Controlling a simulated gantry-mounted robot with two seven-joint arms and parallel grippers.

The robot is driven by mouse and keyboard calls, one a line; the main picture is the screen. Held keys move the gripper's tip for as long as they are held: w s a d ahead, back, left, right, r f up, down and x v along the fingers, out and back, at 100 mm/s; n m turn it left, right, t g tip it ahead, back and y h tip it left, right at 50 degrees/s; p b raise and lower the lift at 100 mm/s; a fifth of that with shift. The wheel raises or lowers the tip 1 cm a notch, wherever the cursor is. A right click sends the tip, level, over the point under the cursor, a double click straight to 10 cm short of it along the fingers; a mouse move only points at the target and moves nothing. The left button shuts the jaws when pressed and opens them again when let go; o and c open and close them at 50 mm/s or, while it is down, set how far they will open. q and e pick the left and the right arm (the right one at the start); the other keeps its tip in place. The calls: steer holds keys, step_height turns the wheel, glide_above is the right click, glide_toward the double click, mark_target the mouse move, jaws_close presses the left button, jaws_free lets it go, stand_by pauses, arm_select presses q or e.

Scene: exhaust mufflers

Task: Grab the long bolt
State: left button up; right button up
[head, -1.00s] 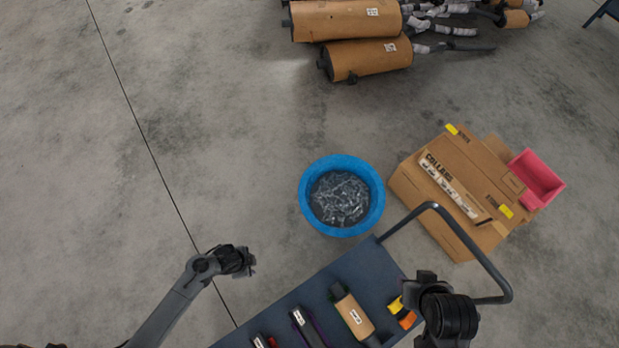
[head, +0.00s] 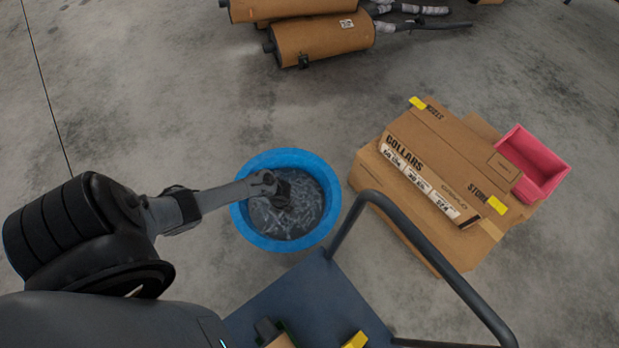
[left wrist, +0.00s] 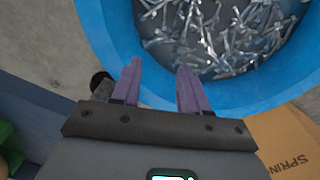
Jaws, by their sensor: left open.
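Many loose metal bolts (head: 297,214) lie in a blue round tub (head: 333,212) on the floor. I cannot tell which single bolt is the long one. My left gripper (head: 283,194) is over the left part of the tub in the head view. In the left wrist view its two purple fingers (left wrist: 158,88) are apart with nothing between them, at the tub's rim (left wrist: 100,40). The bolts (left wrist: 225,32) show beyond the fingertips. My right gripper is not in either current view.
A cardboard box (head: 430,180) marked COLLARS stands right of the tub, with a pink bin (head: 533,163) beside it. A dark cart (head: 300,300) with a curved handle (head: 430,240) stands near the tub's front. Wrapped mufflers (head: 320,38) lie at the back.

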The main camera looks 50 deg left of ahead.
arm_select(q)
step_height(320, 180, down, 4)
steer(key=w+a+b, duration=0.1)
steer(key=w+b, duration=0.1)
steer(key=b, duration=0.7)
glide_above(290, 219)
steer(key=shift+t, duration=0.3)
step_height(290, 219, down, 6)
steer(key=shift+s+f, duration=0.1)
steer(key=shift+s, duration=0.05)
steer(key=shift+w+f+b, duration=0.2)
steer(key=shift+f+b, duration=0.1)
steer(key=shift+f, duration=0.1)
steer(key=f+b, duration=0.4)
steer(key=shift+s+a+f, duration=0.1)
steer(key=shift+a+f, duration=0.1)
steer(key=shift+a, duration=0.2)
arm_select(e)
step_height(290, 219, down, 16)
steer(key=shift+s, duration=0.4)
arm_select(q)
steer(key=shift+r, duration=0.1)
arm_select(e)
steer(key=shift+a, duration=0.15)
arm_select(q)
jaws_close()
